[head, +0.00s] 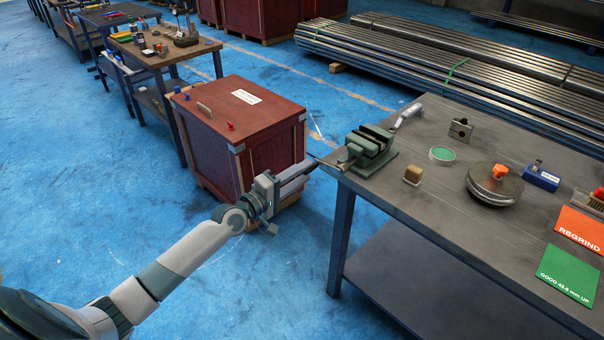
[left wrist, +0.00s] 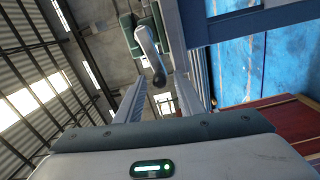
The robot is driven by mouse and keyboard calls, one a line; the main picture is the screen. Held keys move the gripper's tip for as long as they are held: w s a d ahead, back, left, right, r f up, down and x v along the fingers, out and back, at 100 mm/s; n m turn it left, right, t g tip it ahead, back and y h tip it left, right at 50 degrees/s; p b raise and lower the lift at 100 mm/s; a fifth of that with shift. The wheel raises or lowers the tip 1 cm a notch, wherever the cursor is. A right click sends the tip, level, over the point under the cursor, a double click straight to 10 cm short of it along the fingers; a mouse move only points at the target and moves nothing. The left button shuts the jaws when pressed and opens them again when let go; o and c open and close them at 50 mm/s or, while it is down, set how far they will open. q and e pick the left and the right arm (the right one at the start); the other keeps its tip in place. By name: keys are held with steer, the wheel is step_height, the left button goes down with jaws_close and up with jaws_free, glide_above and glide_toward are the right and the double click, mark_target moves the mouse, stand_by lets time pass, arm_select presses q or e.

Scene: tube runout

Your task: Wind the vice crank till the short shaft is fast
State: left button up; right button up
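The green vice (head: 367,150) stands at the near left corner of the bench, its jaws upward. Its grey crank (left wrist: 147,42) with a dark end knob (left wrist: 159,78) shows in the left wrist view. My left gripper (head: 311,168) is just off the bench edge beside the vice. In the left wrist view its fingers (left wrist: 160,88) are apart, with the knob between them in the picture; I see no contact. A short silver shaft (head: 408,115) shows just behind the vice; I cannot tell whether it reaches into the jaws. My right gripper is out of view.
On the bench (head: 440,215) are a tan block (head: 413,175), a green-rimmed disc (head: 442,154), a metal block (head: 461,129) and a round plate with an orange knob (head: 495,184). A red crate (head: 245,125) stands left of the gripper. Blue floor is clear in front.

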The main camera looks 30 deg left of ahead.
arm_select(q)
steer(key=shift+v, duration=2.8)
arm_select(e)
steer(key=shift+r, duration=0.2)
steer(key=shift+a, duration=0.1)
